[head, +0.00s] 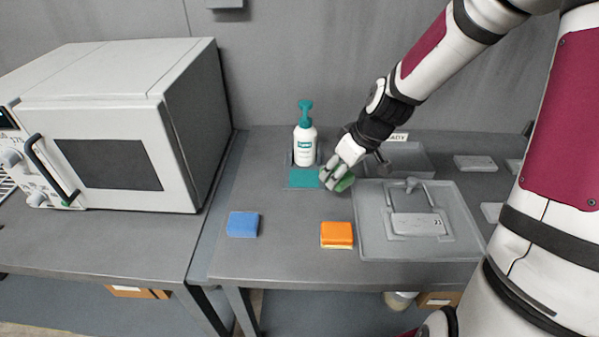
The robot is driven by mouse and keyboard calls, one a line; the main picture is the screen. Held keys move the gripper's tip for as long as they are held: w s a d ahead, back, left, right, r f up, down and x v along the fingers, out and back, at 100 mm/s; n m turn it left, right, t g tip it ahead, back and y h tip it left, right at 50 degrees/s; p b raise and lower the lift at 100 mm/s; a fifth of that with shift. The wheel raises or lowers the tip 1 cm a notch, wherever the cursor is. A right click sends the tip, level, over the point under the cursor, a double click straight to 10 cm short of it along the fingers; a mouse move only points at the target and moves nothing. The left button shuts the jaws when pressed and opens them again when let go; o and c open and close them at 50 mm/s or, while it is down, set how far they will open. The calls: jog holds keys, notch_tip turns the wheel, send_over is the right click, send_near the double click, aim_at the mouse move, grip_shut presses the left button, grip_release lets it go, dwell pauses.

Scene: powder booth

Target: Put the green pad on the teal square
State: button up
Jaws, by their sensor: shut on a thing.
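The green pad (344,184) is held in my gripper (335,181), which is shut on it. Part of the pad is hidden behind the fingers. The teal square (303,179) lies flat on the grey table, just left of my gripper. Its right edge is close to the fingers in the picture. I cannot tell how high the pad is above the table.
A white pump bottle with a teal top (304,143) stands just behind the teal square. A blue pad (242,224) and an orange sponge (337,234) lie in front. A grey sink-like tray (372,246) is at right, a white oven (188,120) at left.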

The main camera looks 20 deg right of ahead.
jog(key=w+a+f, duration=0.1)
jog(key=w, duration=0.1)
jog(key=w+a+f+b, duration=0.1)
jog(key=w+f, duration=0.1)
jog(key=w, duration=0.1)
jog(key=w+a+f, duration=0.1)
jog(key=w+a, duration=0.1)
jog(key=w, duration=0.1)
jog(key=shift+a+f, duration=0.1)
jog(key=shift+f, duration=0.25)
jog(key=shift+w+a+f, duration=0.25)
jog(key=shift+w+f, duration=0.25)
jog(key=shift+w, duration=0.05)
jog(key=shift+w+a+f, duration=0.25)
jog(key=shift+w+f, duration=0.25)
jog(key=shift+w, duration=0.05)
jog(key=shift+f, duration=0.1)
jog(key=o, duration=1.1)
jog(key=shift+c, duration=0.2)
